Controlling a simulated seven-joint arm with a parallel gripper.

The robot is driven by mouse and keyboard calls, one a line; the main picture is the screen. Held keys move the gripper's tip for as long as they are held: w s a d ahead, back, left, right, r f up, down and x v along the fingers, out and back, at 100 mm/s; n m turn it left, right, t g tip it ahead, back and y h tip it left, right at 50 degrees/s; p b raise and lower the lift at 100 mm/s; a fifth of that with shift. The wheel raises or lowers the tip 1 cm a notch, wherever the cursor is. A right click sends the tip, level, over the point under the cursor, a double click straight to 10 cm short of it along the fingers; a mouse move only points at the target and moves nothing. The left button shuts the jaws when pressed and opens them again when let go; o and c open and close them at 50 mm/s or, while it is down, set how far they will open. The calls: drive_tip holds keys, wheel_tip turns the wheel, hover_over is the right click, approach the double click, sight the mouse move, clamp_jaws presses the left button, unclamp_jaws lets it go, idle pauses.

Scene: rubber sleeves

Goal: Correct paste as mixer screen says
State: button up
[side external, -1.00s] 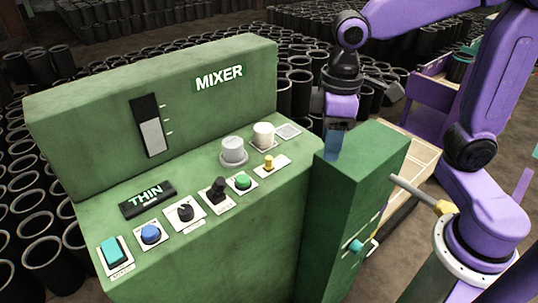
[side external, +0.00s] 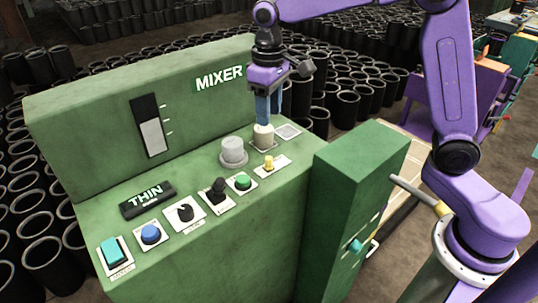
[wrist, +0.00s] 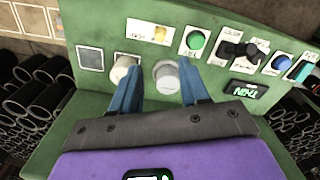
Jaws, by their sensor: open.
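The green mixer panel (side external: 200,262) has a dark screen (side external: 148,199) that reads THIN. My gripper (side external: 269,112) is open and points down at the panel's back right, with blue fingers. In the side view, the fingers are just above or in front of a cream knob (side external: 263,139); contact cannot be told. In the wrist view, a grey knob (wrist: 167,77) shows between the open fingers (wrist: 162,98), and the cream knob (wrist: 122,69) is partly covered by the left finger. The screen (wrist: 244,91) appears upside down there.
The panel also bears a teal button (side external: 115,251), blue button (side external: 150,233), black dial (side external: 185,212), black lever (side external: 217,190), green button (side external: 242,181) and small yellow control (side external: 269,163). A gauge (side external: 151,130) is on the upright face. A green cabinet (side external: 345,185) stands at right; black sleeves surround the mixer.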

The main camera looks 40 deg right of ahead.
sight(269, 157)
wheel_tip(269, 157, down, 14)
drive_tip(key=shift+r, duration=0.25)
idle(0.3)
clamp_jaws()
